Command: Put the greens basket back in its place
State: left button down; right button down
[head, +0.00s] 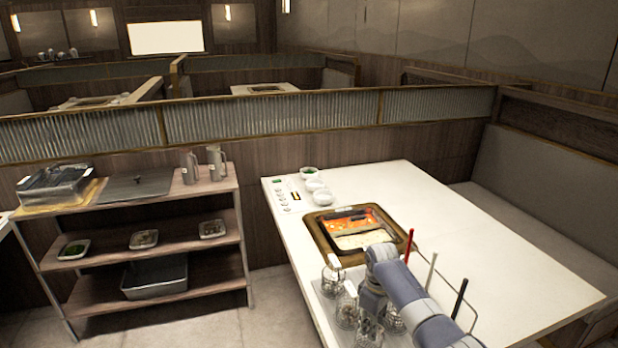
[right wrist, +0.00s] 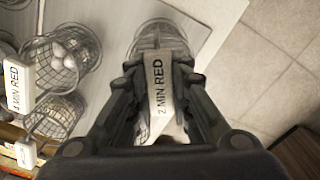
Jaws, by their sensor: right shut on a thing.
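My right gripper (right wrist: 158,95) is shut on the white handle of a wire basket (right wrist: 160,38), whose tag reads "2 MIN RED". In the head view my right gripper (head: 370,303) is low at the front left of the table, among the baskets. The held basket hangs over or on a pale tray (right wrist: 115,35); I cannot tell whether it touches. Its contents are mostly hidden, so I cannot confirm that it holds greens. Other wire baskets stand beside it: one (right wrist: 75,48) tagged "4 MIN RED" and another (right wrist: 55,115). My left gripper is out of view.
A hot pot (head: 340,262) with red and pale broth is set in the white table (head: 480,235) behind the baskets. Small bowls (head: 323,197) stand at the table's far left corner. Upright red, white and black sticks (head: 431,270) rise near my arm. A shelf (head: 215,255) stands left.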

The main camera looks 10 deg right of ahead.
jog(key=shift+f, duration=0.1)
jog(key=c, duration=1.4)
grip_release()
jog(key=shift+o, duration=0.6)
jog(key=o, duration=0.7)
